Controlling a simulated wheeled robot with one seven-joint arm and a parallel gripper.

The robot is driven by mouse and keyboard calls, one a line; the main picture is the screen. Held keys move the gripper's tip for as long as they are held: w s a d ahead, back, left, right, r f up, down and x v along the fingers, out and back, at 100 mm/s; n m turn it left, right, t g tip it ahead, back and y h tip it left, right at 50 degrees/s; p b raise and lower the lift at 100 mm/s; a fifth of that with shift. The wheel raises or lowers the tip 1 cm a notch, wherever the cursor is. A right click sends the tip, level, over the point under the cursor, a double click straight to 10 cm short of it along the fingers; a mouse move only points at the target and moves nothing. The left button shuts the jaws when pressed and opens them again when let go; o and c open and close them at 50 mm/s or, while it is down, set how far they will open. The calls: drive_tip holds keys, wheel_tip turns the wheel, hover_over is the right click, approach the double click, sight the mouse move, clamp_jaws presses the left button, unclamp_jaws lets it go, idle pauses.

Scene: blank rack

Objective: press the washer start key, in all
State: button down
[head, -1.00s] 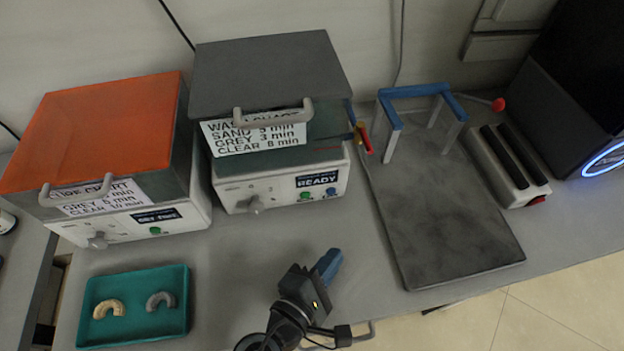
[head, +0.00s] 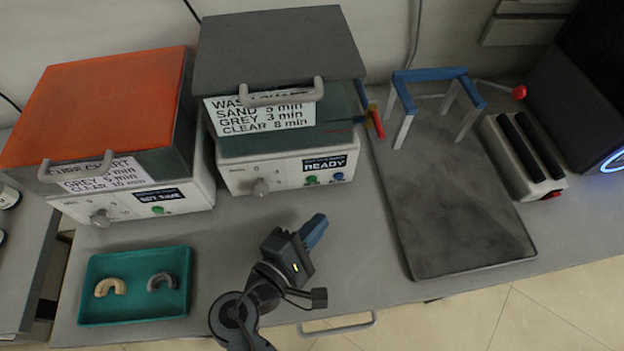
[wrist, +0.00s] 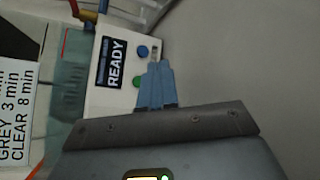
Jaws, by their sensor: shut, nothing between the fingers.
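The washer is the middle machine, with a grey lid (head: 275,50), a white front panel (head: 240,180) and a display reading READY (head: 324,165). Below the display are a green key (head: 312,180) and a blue key (head: 338,176). In the wrist view the green key (wrist: 138,83) and blue key (wrist: 142,51) sit beside the READY display (wrist: 113,63). Any lettering on the keys is too small to read. My gripper (head: 318,222) is shut and empty, in front of the washer and apart from its panel. Its blue fingertips (wrist: 157,66) appear close beside both keys in the wrist view.
An orange-lidded machine (head: 100,100) reading SET TIME stands left of the washer. A teal tray (head: 135,310) with two arch-shaped pieces lies in front. A dark slab (head: 460,230) with a blue-topped frame (head: 430,76) is at right. The grey counter (head: 370,260) around my gripper is clear.

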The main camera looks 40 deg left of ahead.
sight(312, 179)
drive_tip(key=shift+w+a+b, duration=1.1)
drive_tip(key=shift+w+a, duration=0.8)
drive_tip(key=shift+a, duration=0.3)
idle(0.5)
drive_tip(key=shift+w+a, duration=0.25)
drive_tip(key=shift+a, duration=0.05)
drive_tip(key=shift+w+a+b, duration=0.25)
drive_tip(key=shift+a+b, duration=0.05)
idle(0.8)
drive_tip(key=shift+s, duration=0.1)
drive_tip(key=shift+s+d+p, duration=0.4)
drive_tip(key=shift+d+p, duration=0.05)
drive_tip(key=shift+d, duration=0.15)
drive_tip(key=shift+d, duration=0.1)
